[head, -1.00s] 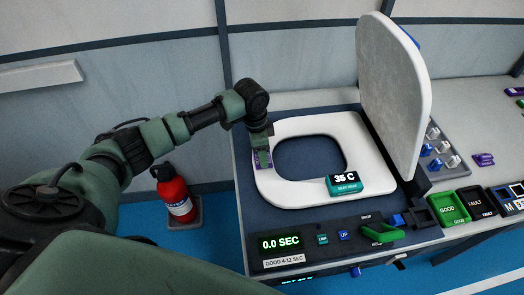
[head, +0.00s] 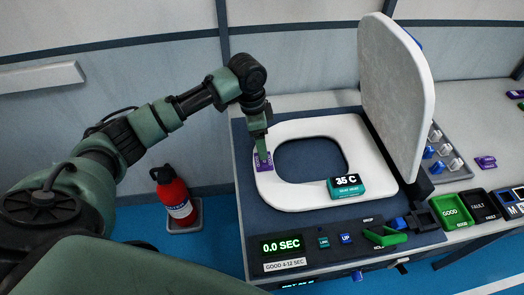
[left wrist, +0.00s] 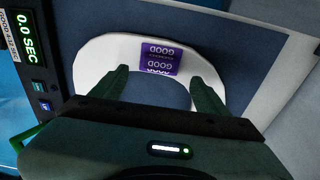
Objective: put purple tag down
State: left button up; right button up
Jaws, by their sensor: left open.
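In the left wrist view the tag (left wrist: 162,59) shows the word GOOD and lies across the far rim of the seat. My left gripper (head: 262,156) is just above the tag in the head view. In the left wrist view its two fingers (left wrist: 160,78) are spread wide with nothing between them, apart from the tag. My right gripper is not in view.
A teal 35 C display (head: 347,187) sits on the seat's front right. The raised lid (head: 394,95) stands at the right. A timer (head: 283,246) reads 0.0 SEC on the front panel. A red extinguisher (head: 174,195) stands on the floor at left.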

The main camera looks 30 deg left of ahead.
pick_arm(q)
jog(key=r, duration=0.5)
jog(key=shift+s+a, duration=0.2)
jog(key=shift+a, duration=0.05)
jog(key=shift+f, duration=0.1)
